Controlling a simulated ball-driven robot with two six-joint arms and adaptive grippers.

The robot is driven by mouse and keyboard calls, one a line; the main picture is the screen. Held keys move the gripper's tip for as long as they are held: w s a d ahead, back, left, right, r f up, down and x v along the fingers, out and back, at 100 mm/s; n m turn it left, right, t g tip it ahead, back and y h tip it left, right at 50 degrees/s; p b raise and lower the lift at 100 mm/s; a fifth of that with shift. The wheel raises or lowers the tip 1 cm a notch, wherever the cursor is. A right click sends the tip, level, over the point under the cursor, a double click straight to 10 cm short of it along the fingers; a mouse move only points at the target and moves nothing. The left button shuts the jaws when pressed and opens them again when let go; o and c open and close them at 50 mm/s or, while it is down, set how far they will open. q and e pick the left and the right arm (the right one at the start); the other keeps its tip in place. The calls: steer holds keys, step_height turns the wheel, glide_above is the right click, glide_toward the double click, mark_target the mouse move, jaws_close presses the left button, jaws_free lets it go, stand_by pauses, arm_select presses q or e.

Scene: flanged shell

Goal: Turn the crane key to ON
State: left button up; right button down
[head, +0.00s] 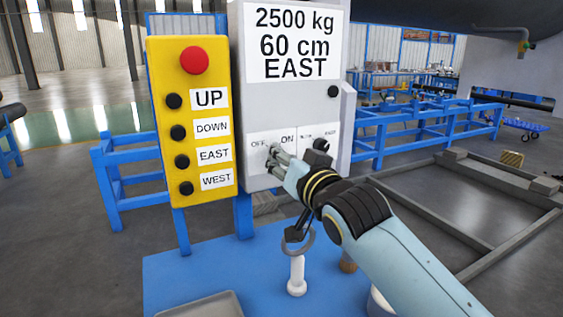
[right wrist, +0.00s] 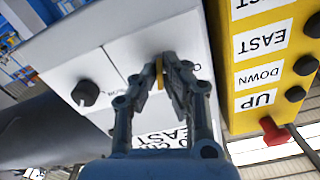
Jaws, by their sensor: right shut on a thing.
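The grey crane control box (head: 290,103) stands upright in front of me, with a white OFF/ON label plate (head: 287,139) low on its face. My right gripper (head: 274,156) is at that plate, just below the OFF and ON words. In the right wrist view, its fingers (right wrist: 166,75) are closed around a yellow key (right wrist: 159,74) at the box face. In the head view the fingers hide the key, so I cannot tell whether it points to OFF or ON. My left gripper is not in view.
A black knob (head: 321,145) sits right of the gripper. Left is a yellow panel (head: 196,80) with a red button (head: 194,60) and black UP, DOWN, EAST and WEST buttons. Below are a blue table (head: 170,275), a grey tray (head: 205,306) and a white post (head: 297,274).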

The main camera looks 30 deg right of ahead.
steer(key=m+b, duration=0.1)
steer(key=m, duration=0.3)
steer(key=shift+f+m, duration=0.1)
steer(key=shift+m, duration=0.3)
stand_by(0.4)
steer(key=c, duration=1.5)
jaws_free()
steer(key=s, duration=1.2)
steer(key=shift+a, duration=0.35)
